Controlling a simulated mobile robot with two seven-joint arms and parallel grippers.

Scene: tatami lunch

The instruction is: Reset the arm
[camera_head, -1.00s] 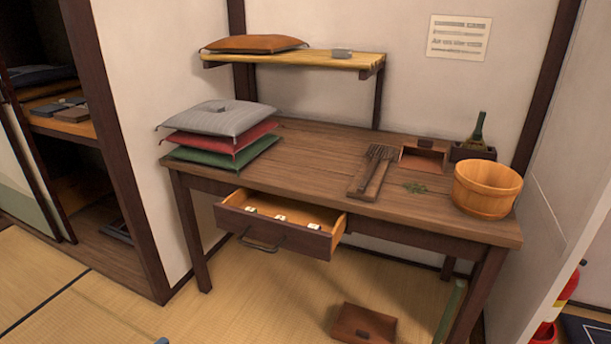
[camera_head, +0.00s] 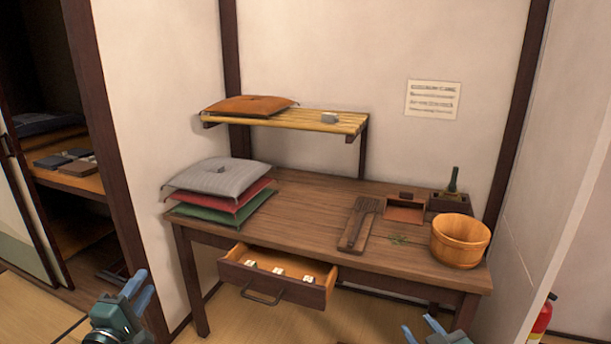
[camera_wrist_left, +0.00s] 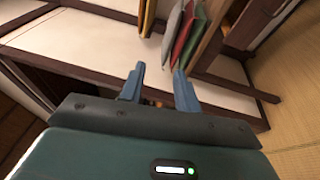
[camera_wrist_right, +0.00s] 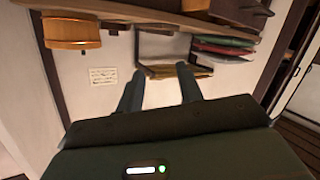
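My left gripper (camera_head: 137,287) shows at the bottom left of the head view, in front of the desk and left of the open drawer. In the left wrist view its two blue fingers (camera_wrist_left: 157,88) stand apart with nothing between them. My right gripper (camera_head: 420,331) shows at the bottom right of the head view, in front of the desk and partly cut off by the frame. In the right wrist view its fingers (camera_wrist_right: 158,90) stand apart and hold nothing. Both grippers touch nothing that I can see.
The wooden desk (camera_head: 300,215) carries stacked cushions (camera_head: 219,178), a wooden bucket (camera_head: 460,240) and a slatted tool (camera_head: 360,220). Its drawer (camera_head: 270,285) hangs open with small white items inside. A shelf (camera_head: 340,122) above holds an orange cushion (camera_head: 250,106). A fire extinguisher (camera_head: 542,318) stands at right.

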